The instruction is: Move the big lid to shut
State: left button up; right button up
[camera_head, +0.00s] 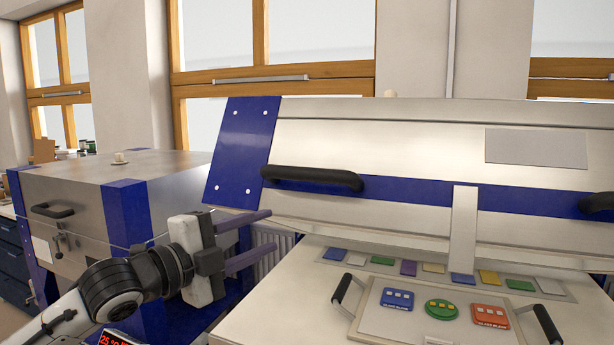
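The big lid (400,150) of the kiln is steel with blue bands. It stands raised and tilted, open above the pale kiln bed (285,290). One black lid handle (312,178) shows at the left, and another black handle (598,203) is cut by the right edge. My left gripper (270,231) is open, its two purple fingers apart and pointing right. It is below the lid's blue left corner and below and left of the left handle. Nothing shows between the fingers. Whether a finger touches the lid is unclear. My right gripper is out of view.
A tray (375,322) with black handles holds green, blue and red glass pieces on the bed. A row of coloured tiles (408,267) lies behind it. A second, shut kiln (110,190) stands at the left. A metal strip (463,235) hangs at the lid's front.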

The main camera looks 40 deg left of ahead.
aim_at(301, 174)
pick_arm(q)
jog(key=s+d+r+m+t+h, duration=0.1)
jog(key=d+r+m, duration=0.1)
jog(key=r, duration=0.2)
jog(key=s+d+r+m, duration=0.1)
jog(key=r+m, duration=0.1)
jog(key=r, duration=0.3)
jog(key=w, duration=0.1)
jog(key=w+p, duration=0.1)
jog(key=w, duration=0.3)
jog(key=shift+w+d+r, duration=0.15)
jog(key=shift+d+r, duration=0.1)
jog(key=shift+d, duration=0.1)
jog(key=shift+w+d+r+n+p, duration=0.1)
jog(key=shift+w+n+p, duration=0.05)
jog(key=shift+w+p, duration=0.35)
jog(key=shift+w+d+r+n+p, duration=0.15)
jog(key=shift+w+p, duration=0.25)
jog(key=shift+w, duration=0.2)
jog(key=shift+w+p, duration=0.4)
jog(key=shift+w, duration=0.3)
jog(key=shift+w+d+f+p, duration=0.1)
jog(key=shift+w+p, duration=0.05)
jog(key=shift+w, duration=0.25)
jog(key=shift+w+d+f+p, duration=0.1)
jog(key=shift+w+p, duration=0.05)
jog(key=shift+w, duration=0.25)
jog(key=shift+c, duration=0.3)
grip_shut()
